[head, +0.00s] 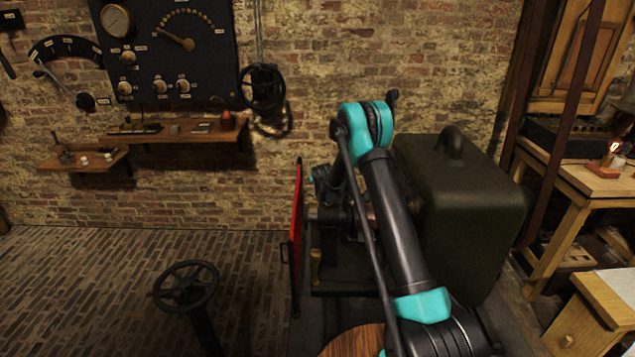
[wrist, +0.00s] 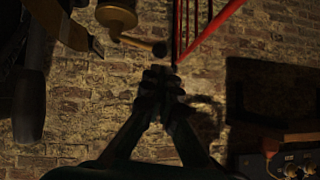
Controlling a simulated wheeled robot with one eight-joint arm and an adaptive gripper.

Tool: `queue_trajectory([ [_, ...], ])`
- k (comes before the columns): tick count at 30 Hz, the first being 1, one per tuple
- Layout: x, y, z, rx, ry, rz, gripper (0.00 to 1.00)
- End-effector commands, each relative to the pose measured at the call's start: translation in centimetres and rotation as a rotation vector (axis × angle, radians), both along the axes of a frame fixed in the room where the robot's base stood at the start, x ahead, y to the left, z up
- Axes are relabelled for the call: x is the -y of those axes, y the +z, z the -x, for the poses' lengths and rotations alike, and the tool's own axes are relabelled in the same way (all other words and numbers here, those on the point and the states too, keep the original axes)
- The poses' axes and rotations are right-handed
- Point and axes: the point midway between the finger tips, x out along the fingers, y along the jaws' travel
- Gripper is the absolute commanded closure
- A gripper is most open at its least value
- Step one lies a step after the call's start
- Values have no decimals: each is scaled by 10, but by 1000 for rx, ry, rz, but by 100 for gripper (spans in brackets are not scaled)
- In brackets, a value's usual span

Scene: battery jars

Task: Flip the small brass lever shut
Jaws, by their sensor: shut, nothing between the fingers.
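In the wrist view, a small brass lever (wrist: 138,42) with a dark, rounded end reaches right from beside a brass cylinder (wrist: 116,14) at the top. My gripper (wrist: 160,74) is shut and empty, its fingertips just below the lever's dark end in the picture. I cannot tell whether they touch. In the head view, a small upright brass piece (head: 315,266) shows low beside the red frame; I cannot tell whether it is the same lever. My arm hides much of the machine there, and the fingertips are not clear.
A red frame (head: 296,225) stands left of my arm; its red bars (wrist: 190,30) also show in the wrist view. A large dark green case (head: 470,215) stands close on the right. A handwheel (head: 186,286) stands at the lower left. Brick floor (head: 90,270) is open further left.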

Motion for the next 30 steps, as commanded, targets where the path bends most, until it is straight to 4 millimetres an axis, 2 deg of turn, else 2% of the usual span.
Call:
queue_trajectory([
  [7, 2, 8, 0, 0, 0, 0, 100],
  [13, 12, 43, 1, 0, -1, 0, 100],
  [24, 18, 80, 58, 0, 0, 0, 100],
  [30, 21, 93, 76, 0, 0, 0, 100],
])
